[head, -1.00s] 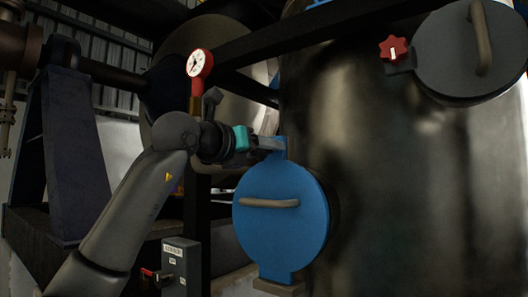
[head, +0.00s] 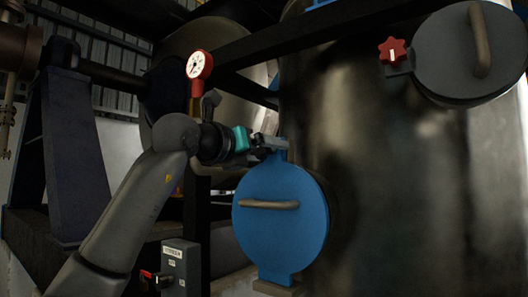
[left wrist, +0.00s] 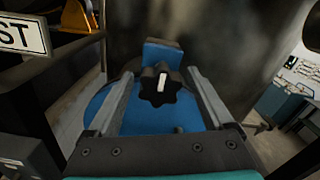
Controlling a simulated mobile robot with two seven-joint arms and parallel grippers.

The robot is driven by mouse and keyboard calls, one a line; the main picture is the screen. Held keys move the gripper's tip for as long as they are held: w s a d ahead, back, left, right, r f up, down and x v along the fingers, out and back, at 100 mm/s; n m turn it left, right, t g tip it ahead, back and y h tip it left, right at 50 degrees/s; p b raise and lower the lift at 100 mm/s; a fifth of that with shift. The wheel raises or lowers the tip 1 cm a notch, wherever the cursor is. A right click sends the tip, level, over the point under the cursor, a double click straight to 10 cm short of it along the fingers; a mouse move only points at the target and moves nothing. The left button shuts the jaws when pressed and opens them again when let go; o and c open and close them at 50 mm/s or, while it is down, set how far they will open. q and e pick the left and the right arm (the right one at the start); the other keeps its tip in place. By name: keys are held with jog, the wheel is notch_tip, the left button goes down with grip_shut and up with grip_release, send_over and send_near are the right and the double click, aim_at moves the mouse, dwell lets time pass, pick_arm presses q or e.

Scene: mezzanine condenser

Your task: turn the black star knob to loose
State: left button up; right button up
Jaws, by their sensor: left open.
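The black star knob (left wrist: 157,95) with a white pointer mark sits at the top of the blue round hatch cover (left wrist: 118,118) in the left wrist view. The mark stands nearly upright in that view. My left gripper (left wrist: 160,73) is open, with one finger on each side of the knob and gaps showing between. In the head view my left gripper (head: 268,143) is at the top tab of the blue hatch cover (head: 280,235) and hides the knob. My right gripper is not in view.
A red star knob (head: 393,50) sits beside a grey hatch cover (head: 470,55) at the upper right. A red pressure gauge (head: 200,65) stands close behind my left wrist. A grey switch box (head: 180,265) is below my left arm. The steel tank (head: 400,180) fills the right side.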

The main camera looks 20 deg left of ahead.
pick_arm(q)
jog(key=b+v, duration=0.1)
jog(key=v, duration=1.4)
jog(key=shift+s+b, duration=0.15)
jog(key=shift+b, duration=0.2)
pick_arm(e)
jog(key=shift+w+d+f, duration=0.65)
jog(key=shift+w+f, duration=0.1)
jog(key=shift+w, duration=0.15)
pick_arm(q)
jog(key=shift+r, duration=0.1)
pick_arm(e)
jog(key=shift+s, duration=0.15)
